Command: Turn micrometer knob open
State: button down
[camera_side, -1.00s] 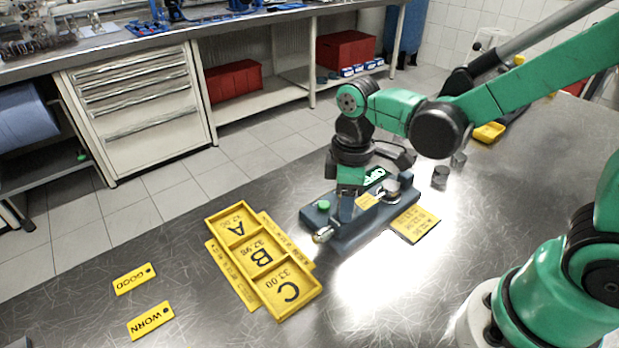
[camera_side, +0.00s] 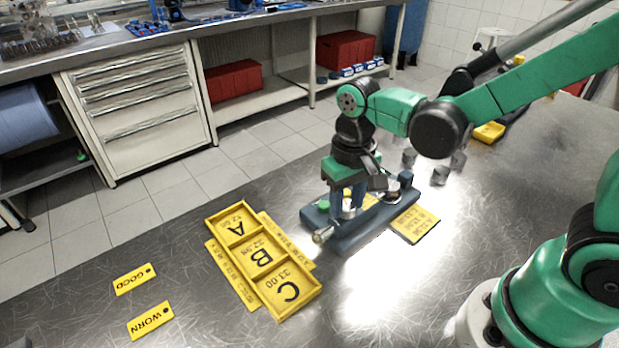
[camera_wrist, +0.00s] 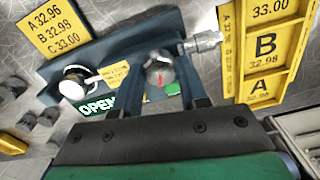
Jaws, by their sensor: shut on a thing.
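The micrometer stand is a dark blue-grey block (camera_side: 350,240) on the steel bench. My gripper (camera_side: 349,207) points down over its near-left part. In the wrist view, a round silver knob (camera_wrist: 160,78) with a red mark sits between the two fingers of my gripper (camera_wrist: 158,69), which are shut on its sides. A silver micrometer barrel (camera_wrist: 203,42) sticks out beside it; it also shows in the side view (camera_side: 323,235). A green OPEN label (camera_wrist: 97,106) is partly covered by my gripper. A bright round metal part (camera_wrist: 74,84) stands on the block.
A yellow tray marked A, B, C (camera_side: 283,308) lies left of the stand. A yellow size card (camera_side: 414,223) lies at its right. GOOD (camera_side: 134,279) and WORN (camera_side: 150,320) tags lie farther left. Several grey cylinders (camera_side: 440,175) stand behind the stand.

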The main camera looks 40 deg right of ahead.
aim_at(347, 204)
jog(key=shift+m, duration=1.2)
jog(key=shift+c, duration=2.4)
grip_release()
jog(key=shift+r, duration=2.8)
